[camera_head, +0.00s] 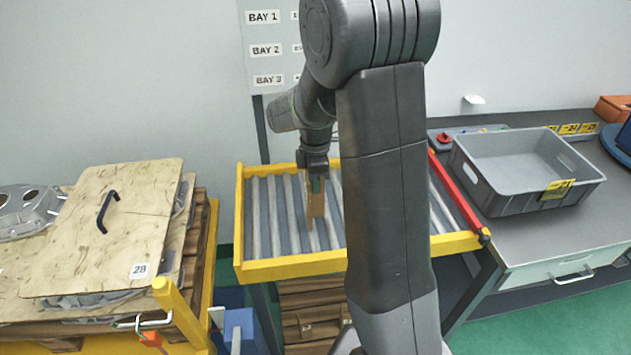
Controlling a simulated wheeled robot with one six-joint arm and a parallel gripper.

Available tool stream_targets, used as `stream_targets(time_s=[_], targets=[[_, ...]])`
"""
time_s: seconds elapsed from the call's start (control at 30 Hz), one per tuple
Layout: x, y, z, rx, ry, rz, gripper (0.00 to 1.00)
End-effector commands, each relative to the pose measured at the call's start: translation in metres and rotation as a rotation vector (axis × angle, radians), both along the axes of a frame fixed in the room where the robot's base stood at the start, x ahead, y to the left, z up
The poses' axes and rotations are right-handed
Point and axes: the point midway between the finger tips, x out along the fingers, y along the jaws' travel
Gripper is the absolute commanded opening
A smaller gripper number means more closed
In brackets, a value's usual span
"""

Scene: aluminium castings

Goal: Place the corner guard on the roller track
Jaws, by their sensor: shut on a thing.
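The corner guard (317,205) is a tan, upright strip in the middle of the picture. My gripper (316,180) points down and is shut on its upper end. The roller track (283,268) has grey rollers in a yellow frame and lies behind and below the guard. The guard's lower end shows against the rollers; I cannot tell whether it touches them. My arm hides the right middle part of the track.
A wooden board (115,225) with a black handle lies on stacked castings at left, beside a yellow post (180,312). A red bar (458,195) edges the track's right side. A grey crate (520,195) stands on the right bench. Rollers left of the guard are clear.

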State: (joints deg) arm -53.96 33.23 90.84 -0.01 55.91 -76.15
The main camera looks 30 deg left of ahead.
Motion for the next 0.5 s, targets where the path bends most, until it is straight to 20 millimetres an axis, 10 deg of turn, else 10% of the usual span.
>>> stream_targets(time_s=[0.17,0.5], targets=[[-0.0001,-0.0001,-0.0016,0.0,0.0,0.0,0.27],[0.0,0.0,0.003,0.0,0.0,0.0,0.27]])
